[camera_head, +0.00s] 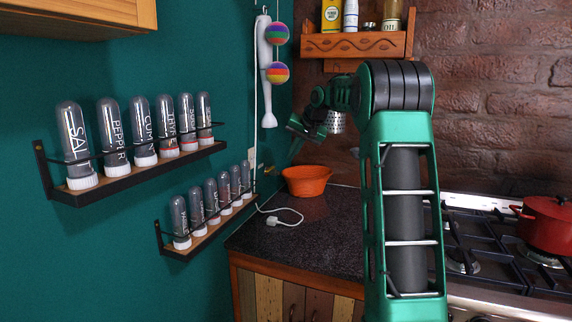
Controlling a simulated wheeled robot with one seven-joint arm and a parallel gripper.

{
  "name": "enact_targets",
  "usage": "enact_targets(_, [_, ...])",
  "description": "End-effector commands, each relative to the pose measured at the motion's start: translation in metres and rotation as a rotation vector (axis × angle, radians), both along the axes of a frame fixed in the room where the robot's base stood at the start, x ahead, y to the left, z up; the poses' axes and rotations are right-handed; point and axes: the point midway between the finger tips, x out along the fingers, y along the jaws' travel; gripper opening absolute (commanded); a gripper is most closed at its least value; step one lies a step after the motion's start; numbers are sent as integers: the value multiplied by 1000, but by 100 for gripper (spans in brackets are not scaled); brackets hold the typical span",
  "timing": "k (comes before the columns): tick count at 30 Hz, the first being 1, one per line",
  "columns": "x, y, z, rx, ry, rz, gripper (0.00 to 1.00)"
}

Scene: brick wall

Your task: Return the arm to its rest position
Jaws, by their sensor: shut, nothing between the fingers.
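My green and black arm rises through the right of the middle, bends at its elbow and reaches back and left. My gripper (296,148) is at its far end, small and dark, tilted down in front of the teal wall near the corner. It appears shut and empty. It is above and left of an orange bowl (306,180) on the dark counter, apart from it. My arm hides part of the counter and stove.
Two wall racks (125,184) of spice jars line the left wall. A white hand blender (265,70) hangs beside striped balls. A perforated metal object (336,121) shows behind my arm. A wooden shelf (358,46) holds bottles. A red pot (548,226) stands on the stove (500,262).

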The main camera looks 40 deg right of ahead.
Motion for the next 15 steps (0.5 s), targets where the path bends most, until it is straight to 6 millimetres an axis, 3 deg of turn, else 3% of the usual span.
enact_targets(11, [-8,2,8,-1,3,0,0])
enact_targets(15, [-29,14,4,-18,37,2,0])
